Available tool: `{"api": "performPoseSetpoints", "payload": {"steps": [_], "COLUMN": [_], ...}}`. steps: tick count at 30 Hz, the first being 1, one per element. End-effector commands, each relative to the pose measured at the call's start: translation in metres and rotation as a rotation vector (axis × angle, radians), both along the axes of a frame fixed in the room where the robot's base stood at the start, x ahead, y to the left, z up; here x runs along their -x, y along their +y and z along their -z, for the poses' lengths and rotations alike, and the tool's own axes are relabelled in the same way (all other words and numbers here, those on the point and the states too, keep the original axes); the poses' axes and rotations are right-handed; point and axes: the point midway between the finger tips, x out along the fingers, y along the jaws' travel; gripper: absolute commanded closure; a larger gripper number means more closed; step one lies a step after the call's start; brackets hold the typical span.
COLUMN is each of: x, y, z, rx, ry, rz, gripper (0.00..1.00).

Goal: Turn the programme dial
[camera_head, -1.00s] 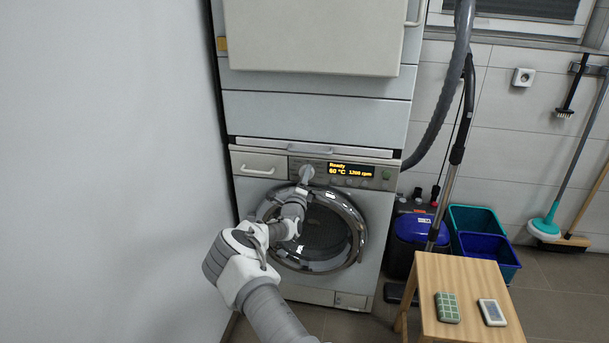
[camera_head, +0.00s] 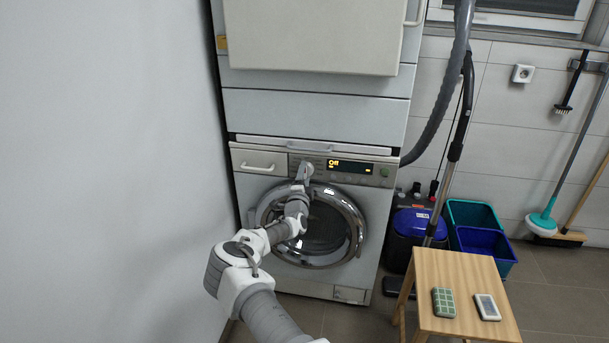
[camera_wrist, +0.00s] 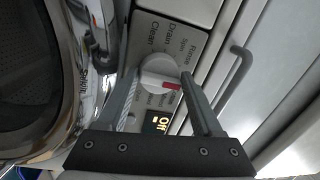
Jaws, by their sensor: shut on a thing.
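The programme dial (camera_wrist: 158,74) is a white round knob with a red mark, on the washer's control panel, between printed words such as Rinse, Spin, Drain and Clean in the wrist view. My gripper (camera_wrist: 160,82) has one finger on each side of the dial and is shut on it. In the head view my gripper (camera_head: 304,172) reaches the panel and covers the dial. The display (camera_head: 350,166) to the right of the dial reads "Off"; part of it also shows in the wrist view (camera_wrist: 158,122).
The round washer door (camera_head: 330,262) is closed just below the panel. A detergent drawer (camera_head: 262,163) is left of the dial. A wooden stool (camera_head: 462,268) with two small objects stands at right. A white wall is close on the left.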

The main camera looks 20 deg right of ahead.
Motion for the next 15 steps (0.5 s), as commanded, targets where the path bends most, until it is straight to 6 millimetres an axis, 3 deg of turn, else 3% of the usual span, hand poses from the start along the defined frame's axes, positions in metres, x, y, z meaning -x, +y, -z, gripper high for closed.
{"api": "performPoseSetpoints", "payload": {"steps": [11,12,15], "x": [0.0004,0.0004,0.0005], "y": [0.0014,0.0013,0.0008], "z": [0.0039,0.004,0.0035], "rx": [0.001,0.001,0.001], "ry": [0.007,0.007,0.007], "rz": [-0.002,-0.002,-0.001], "gripper": [0.88,0.27,0.09]}}
